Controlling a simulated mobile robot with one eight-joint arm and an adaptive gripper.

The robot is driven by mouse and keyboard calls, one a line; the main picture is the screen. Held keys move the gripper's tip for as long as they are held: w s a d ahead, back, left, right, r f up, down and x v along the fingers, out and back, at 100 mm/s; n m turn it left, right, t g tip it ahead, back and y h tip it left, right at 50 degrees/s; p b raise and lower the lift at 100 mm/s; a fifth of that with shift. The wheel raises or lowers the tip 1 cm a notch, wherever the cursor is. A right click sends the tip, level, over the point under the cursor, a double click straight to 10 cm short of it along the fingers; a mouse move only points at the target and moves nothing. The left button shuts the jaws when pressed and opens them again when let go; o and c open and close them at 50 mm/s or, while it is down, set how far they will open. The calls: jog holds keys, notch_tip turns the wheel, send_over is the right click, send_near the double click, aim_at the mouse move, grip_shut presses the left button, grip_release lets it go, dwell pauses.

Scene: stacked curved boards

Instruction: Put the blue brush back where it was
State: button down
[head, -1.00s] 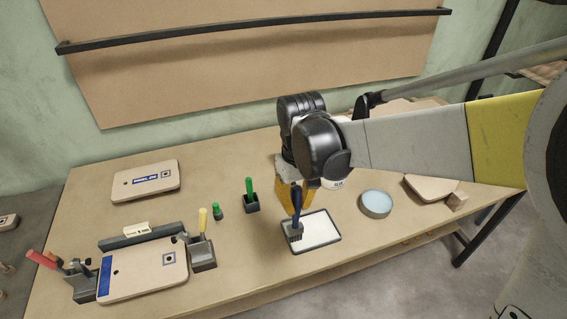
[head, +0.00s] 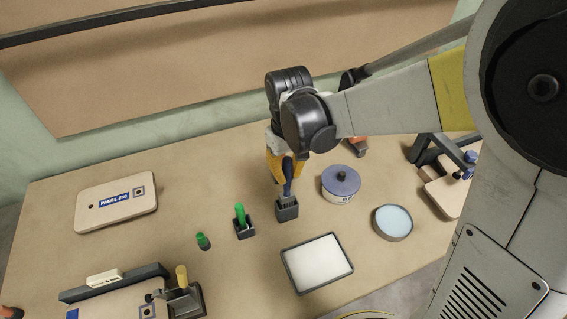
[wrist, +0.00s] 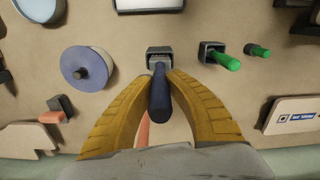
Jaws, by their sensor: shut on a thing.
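The blue brush (head: 288,178) is upright, its dark blue handle held in my gripper (head: 281,168). In the wrist view the yellow fingers of my gripper (wrist: 158,82) close on the handle (wrist: 160,98) from both sides. The brush's lower end is at the mouth of a small dark square holder (head: 287,212), which also shows in the wrist view (wrist: 150,51). How deep the brush sits in the holder, or whether it touches the bottom, I cannot tell.
A green brush (head: 240,213) stands in a matching holder to the left, with a short green item (head: 203,241) beyond it. A blue-lidded tin (head: 341,184) is close on the right. A white tray (head: 318,262) and light blue dish (head: 393,222) lie nearer the front.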

aim_at(287, 185)
jog(key=shift+f+b, duration=0.55)
jog(key=shift+f, duration=1.75)
jog(key=shift+f, duration=0.25)
jog(key=c, duration=1.4)
grip_release()
jog(key=shift+r, duration=0.1)
